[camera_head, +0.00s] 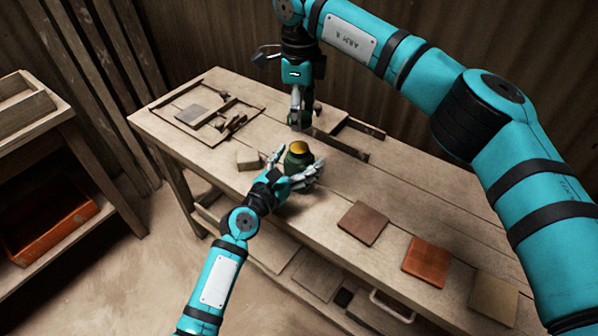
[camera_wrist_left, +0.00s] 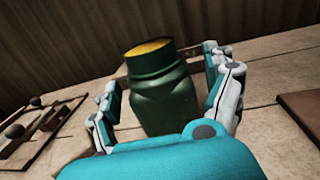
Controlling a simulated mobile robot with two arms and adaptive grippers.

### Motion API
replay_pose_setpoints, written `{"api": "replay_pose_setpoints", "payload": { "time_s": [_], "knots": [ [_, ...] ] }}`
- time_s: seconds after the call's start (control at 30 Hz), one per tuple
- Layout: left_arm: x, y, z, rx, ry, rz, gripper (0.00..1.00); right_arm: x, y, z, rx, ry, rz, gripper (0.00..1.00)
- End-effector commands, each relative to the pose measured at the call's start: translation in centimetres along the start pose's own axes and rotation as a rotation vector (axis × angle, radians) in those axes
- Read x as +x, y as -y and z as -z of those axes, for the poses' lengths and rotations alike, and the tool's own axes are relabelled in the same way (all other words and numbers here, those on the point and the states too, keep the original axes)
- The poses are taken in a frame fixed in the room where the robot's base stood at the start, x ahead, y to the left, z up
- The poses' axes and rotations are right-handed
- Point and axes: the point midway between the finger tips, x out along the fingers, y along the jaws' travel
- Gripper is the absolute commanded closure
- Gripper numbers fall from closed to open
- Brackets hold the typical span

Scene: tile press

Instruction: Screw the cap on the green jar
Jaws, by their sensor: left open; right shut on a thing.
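The green jar (camera_head: 299,163) stands upright on the workbench, with a yellow-orange surface showing at its top. It also shows in the left wrist view (camera_wrist_left: 163,98), between the fingers. My left gripper (camera_head: 291,170) is open, with its fingers on either side of the jar; contact cannot be told. My right gripper (camera_head: 297,118) is above the bench, behind the jar, pointing down. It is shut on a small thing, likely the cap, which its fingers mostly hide.
The workbench (camera_head: 405,195) carries a brown tile (camera_head: 363,223), an orange tile (camera_head: 426,262) and a pale tile (camera_head: 493,298) at right. A small block (camera_head: 249,160) lies left of the jar. A wooden frame (camera_head: 178,117) with small parts lies at the far left.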

Motion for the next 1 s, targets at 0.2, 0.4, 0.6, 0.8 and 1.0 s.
{"api": "replay_pose_setpoints", "payload": {
  "time_s": [0.2,0.4,0.6,0.8,1.0],
  "knots": [
    [0.85,0.01,-0.02,0.001,0.0,0.0,0.15,0.0,0.0,-0.01,0.0,0.0,0.0,0.62],
    [0.85,0.01,-0.01,0.001,0.0,0.0,0.15,-0.01,0.0,-0.01,0.0,0.0,0.0,0.62],
    [0.83,0.01,-0.01,0.001,0.0,0.0,0.38,0.0,-0.01,-0.01,0.0,0.0,0.0,0.62],
    [0.82,0.0,0.0,0.001,0.0,0.0,0.65,0.0,-0.01,-0.01,0.0,0.0,0.0,0.62],
    [0.82,0.0,0.0,0.001,0.0,0.0,0.91,0.0,0.0,-0.01,0.0,0.0,0.0,0.62]
  ]
}}
